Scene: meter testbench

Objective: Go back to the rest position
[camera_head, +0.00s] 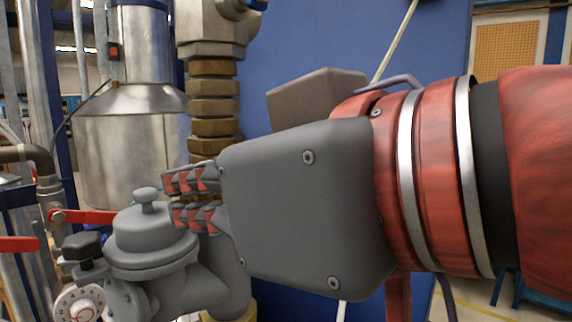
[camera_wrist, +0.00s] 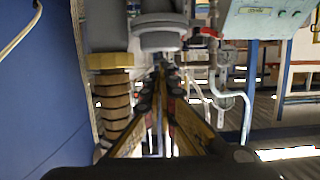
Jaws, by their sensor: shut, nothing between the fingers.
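My gripper (camera_head: 192,197) comes in from the right in the head view, grey with red-marked fingers, and its fingers are shut with nothing held. The fingertips are beside the grey regulator body (camera_head: 150,240), close to its right side; I cannot tell whether they touch. In the wrist view the two fingers of my gripper (camera_wrist: 161,75) converge at the middle, just below a grey rounded part (camera_wrist: 160,30). My gripper hides part of the pipework behind it.
A ribbed brass-coloured column (camera_head: 212,100) stands behind the fingers. A blue panel (camera_head: 310,40) fills the back. A metal tank (camera_head: 130,130), red lever handles (camera_head: 85,216) and a round dial (camera_head: 78,303) are at the left. The wrist view shows a light control box (camera_wrist: 265,18) at upper right.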

